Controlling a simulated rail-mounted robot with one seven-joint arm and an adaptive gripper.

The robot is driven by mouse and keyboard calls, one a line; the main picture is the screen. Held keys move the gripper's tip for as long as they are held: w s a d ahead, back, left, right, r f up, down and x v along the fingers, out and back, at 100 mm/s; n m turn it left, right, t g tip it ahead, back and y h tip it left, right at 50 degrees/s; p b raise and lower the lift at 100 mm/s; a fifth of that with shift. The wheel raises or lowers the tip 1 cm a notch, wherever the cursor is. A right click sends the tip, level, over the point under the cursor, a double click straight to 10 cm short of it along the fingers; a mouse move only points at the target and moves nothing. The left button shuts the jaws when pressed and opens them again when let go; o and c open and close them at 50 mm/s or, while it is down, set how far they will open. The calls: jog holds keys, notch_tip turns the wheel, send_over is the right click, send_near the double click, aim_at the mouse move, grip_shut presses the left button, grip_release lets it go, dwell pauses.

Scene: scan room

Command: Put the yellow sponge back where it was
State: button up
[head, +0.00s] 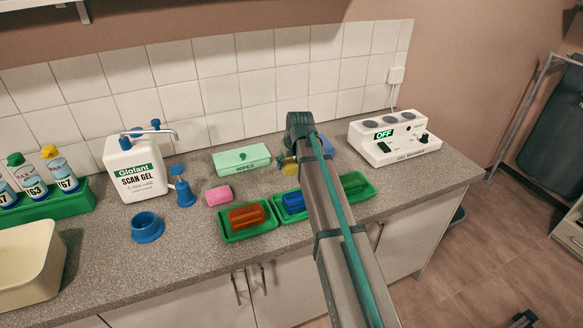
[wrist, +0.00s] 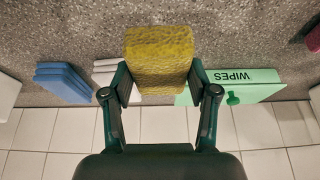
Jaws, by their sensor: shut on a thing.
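The yellow sponge (wrist: 160,58) is held between the two fingers of my gripper (wrist: 161,85) in the wrist view. It appears to be above the speckled counter, though the gap beneath it cannot be judged. In the head view only a bit of the sponge (head: 290,168) shows beside my arm, which hides most of it and the fingers. A white stack (wrist: 106,72) and a blue stack (wrist: 62,82) lie on the counter behind the sponge in the wrist view. The blue stack also shows in the head view (head: 326,146).
A green wipes box (head: 242,159) and a pink sponge (head: 219,195) stand left of my gripper. Green trays hold red (head: 247,216) and blue (head: 293,202) pieces in front. A white gel warmer (head: 388,135) stands right. The gel jug (head: 136,168) and blue bottle (head: 184,191) are farther left.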

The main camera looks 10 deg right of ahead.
aim_at(292, 178)
jog(key=shift+w+d+f, duration=0.4)
jog(key=shift+f, duration=0.2)
jog(key=shift+w+d+f+p, duration=0.15)
jog(key=shift+f+p, duration=0.45)
jog(key=shift+f, duration=1.2)
jog(key=shift+f, duration=0.15)
jog(key=o, duration=1.2)
jog(key=b+v, duration=0.3)
jog(key=v, duration=0.9)
